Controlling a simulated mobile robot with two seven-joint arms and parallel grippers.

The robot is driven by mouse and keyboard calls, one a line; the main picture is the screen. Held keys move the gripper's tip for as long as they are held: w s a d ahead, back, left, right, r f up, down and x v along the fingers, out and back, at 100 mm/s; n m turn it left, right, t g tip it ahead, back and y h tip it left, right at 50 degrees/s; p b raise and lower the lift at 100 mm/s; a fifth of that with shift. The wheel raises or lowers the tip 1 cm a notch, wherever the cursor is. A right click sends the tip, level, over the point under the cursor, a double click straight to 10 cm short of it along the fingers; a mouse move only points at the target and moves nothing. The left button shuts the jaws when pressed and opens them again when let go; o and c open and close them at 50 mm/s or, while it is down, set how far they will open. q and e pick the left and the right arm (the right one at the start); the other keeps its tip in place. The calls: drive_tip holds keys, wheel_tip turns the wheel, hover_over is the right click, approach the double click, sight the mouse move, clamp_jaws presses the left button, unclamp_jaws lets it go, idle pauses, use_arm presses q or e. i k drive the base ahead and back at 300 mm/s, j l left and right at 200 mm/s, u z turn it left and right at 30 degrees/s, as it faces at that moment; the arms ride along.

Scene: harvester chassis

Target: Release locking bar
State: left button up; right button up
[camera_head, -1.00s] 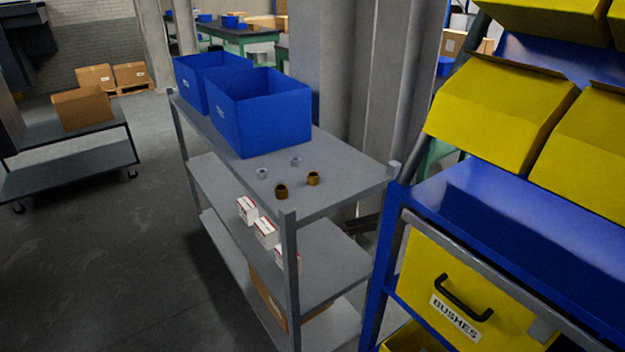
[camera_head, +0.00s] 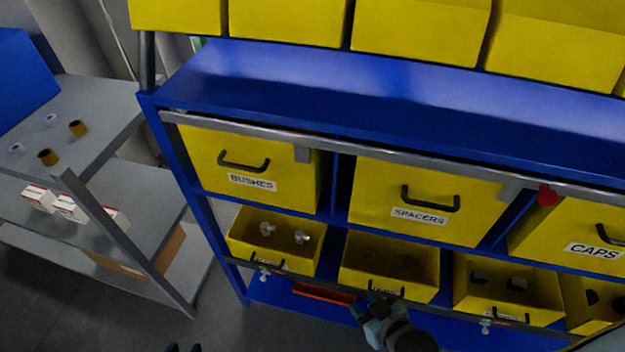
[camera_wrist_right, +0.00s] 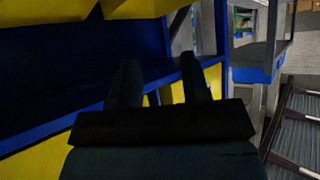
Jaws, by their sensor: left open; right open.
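A long grey locking bar (camera_head: 340,146) runs across the fronts of the upper row of yellow drawers on the blue rack. A red knob (camera_head: 546,195) sits at the bar toward the right. Behind the bar are drawers labelled BUSHES (camera_head: 215,160), SPACERS (camera_head: 385,185) and CAPS (camera_head: 575,225). My right gripper (camera_head: 367,304) is open and empty in front of the lower bins, below the SPACERS drawer and apart from the bar. Its fingers (camera_wrist_right: 162,78) also show apart in the right wrist view. My left gripper (camera_head: 184,348) shows only its open tips at the bottom edge.
Open yellow lower bins (camera_head: 275,240) hold small parts. A grey shelf cart (camera_head: 110,100) stands at the left with a blue crate (camera_head: 22,75), brown and pale rings, and white boxes. The floor at bottom left is clear.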

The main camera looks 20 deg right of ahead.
sight(514, 182)
drive_tip(key=z, duration=2)
